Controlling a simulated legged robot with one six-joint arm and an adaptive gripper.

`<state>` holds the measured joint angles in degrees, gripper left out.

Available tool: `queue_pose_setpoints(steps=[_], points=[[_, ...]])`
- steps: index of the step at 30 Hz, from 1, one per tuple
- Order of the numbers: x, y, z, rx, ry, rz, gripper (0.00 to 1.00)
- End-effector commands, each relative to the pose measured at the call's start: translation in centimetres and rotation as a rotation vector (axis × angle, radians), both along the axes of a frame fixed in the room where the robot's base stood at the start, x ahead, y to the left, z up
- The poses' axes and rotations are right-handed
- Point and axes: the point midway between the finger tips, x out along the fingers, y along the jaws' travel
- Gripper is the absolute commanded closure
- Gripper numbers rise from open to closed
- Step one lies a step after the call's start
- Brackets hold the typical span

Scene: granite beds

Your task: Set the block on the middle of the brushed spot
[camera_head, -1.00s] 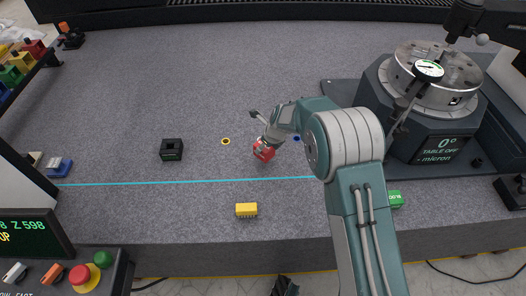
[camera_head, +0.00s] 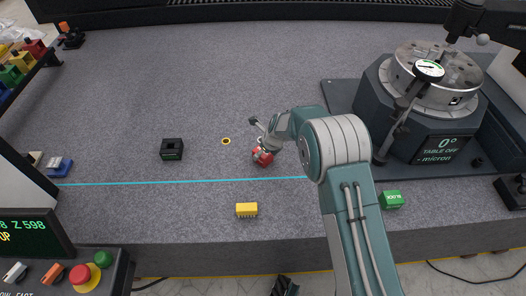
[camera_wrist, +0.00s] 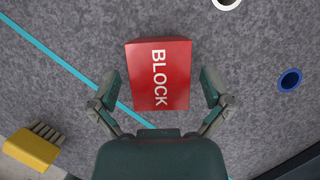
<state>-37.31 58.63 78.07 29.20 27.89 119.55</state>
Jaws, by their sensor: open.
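A red block (camera_head: 263,157) lettered BLOCK sits on the grey granite left of the arm, above the cyan line. In the wrist view the red block (camera_wrist: 160,95) lies between the two fingers. My gripper (camera_wrist: 160,80) is open, with one finger beside each side of the block and gaps visible there. In the head view my gripper (camera_head: 264,146) is at the block and partly covers it. The block appears to rest on the granite. I cannot make out a distinct brushed spot on the surface.
A yellow brush (camera_head: 246,210) lies below the cyan line.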

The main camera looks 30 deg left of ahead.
Motion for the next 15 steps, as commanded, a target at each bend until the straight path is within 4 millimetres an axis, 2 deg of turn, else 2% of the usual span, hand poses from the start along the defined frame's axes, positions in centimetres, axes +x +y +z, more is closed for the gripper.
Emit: queue_pose_setpoints(steps=[8, 15], points=[[0.0, -0.1, 0.6, 0.001, -0.001, 0.0, 0.0], [-0.4, -1.6, 4.4, 0.002, -0.003, -0.001, 0.0]])
